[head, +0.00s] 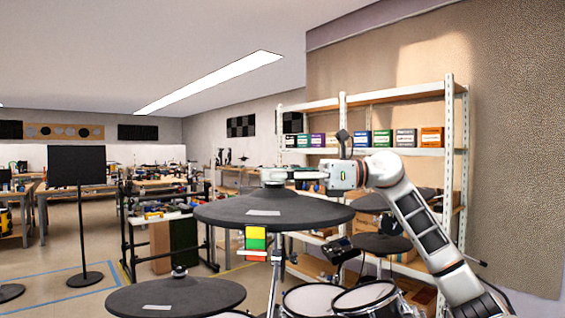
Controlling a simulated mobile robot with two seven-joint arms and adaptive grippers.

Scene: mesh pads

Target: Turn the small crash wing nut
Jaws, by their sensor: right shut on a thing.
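A black cymbal pad (320,212) with a pale label sits in the middle of the head view, on a stand with a red, yellow and green block below it. The pale wing nut (272,175) is at the top of its centre. My right gripper (290,176) reaches in from the right, level above this pad, and is shut on the wing nut. The fingertips are small and partly blend with the nut, so its exact turn angle cannot be told. My left gripper is not in view.
Another black cymbal pad (205,291) with its own top fitting (180,271) is at the lower left. Mesh drums (367,297) stand below. A dark pad (382,244) lies under my right arm. A shelf (455,170) and a music stand (77,167) stand behind.

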